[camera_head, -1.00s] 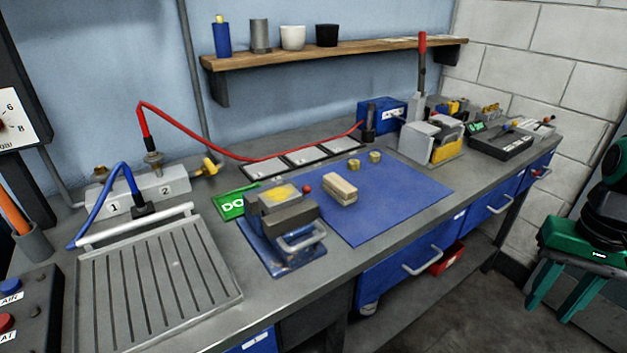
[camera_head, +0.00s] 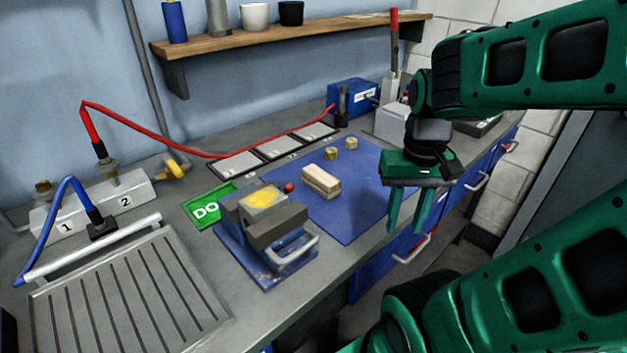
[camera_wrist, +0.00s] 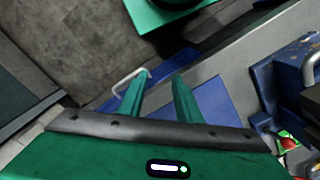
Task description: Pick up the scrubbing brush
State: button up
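The scrubbing brush (camera_head: 321,181) appears to be the small tan block with a pale layered side, lying on the blue mat (camera_head: 350,222) in the head view. It is not visible in the wrist view. My gripper (camera_head: 408,228) points down over the right front edge of the mat, to the right of the brush and apart from it. Its two green fingers are spread with nothing between them, as the wrist view also shows (camera_wrist: 158,80).
A blue vise (camera_head: 265,230) with a red knob stands just left of the brush. Two small brass pieces (camera_head: 341,149) sit behind it on the mat. A red hose (camera_head: 180,146) runs along the back. A grooved tray (camera_head: 125,295) lies at left. Drawer handles (camera_head: 412,250) protrude in front.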

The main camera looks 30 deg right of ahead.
jog(key=o, duration=1.4)
jog(key=shift+w+a+r+m, duration=0.1)
jog(key=shift+w+r+m, duration=0.1)
jog(key=shift+r, duration=0.25)
jog(key=shift+w+r+m, duration=0.15)
jog(key=shift+r+m, duration=0.05)
jog(key=shift+r, duration=0.25)
jog(key=shift+c, duration=0.2)
jog(key=o, duration=0.4)
jog(key=w, duration=0.1)
jog(key=w+r+m, duration=0.1)
jog(key=w, duration=0.1)
jog(key=w+a+r+m, duration=0.2)
jog(key=w+r+m, duration=0.2)
jog(key=w, duration=0.7)
jog(key=m, duration=0.3)
send_near(320, 174)
jog(key=shift+s+a+f+m, duration=0.1)
jog(key=shift+a+m, duration=0.2)
notch_tip(320, 174, down, 4)
jog(key=shift+f, duration=0.2)
jog(key=shift+d+f, duration=0.15)
jog(key=shift+f, duration=1.3)
jog(key=shift+d+f, duration=0.1)
jog(key=shift+f, duration=1.35)
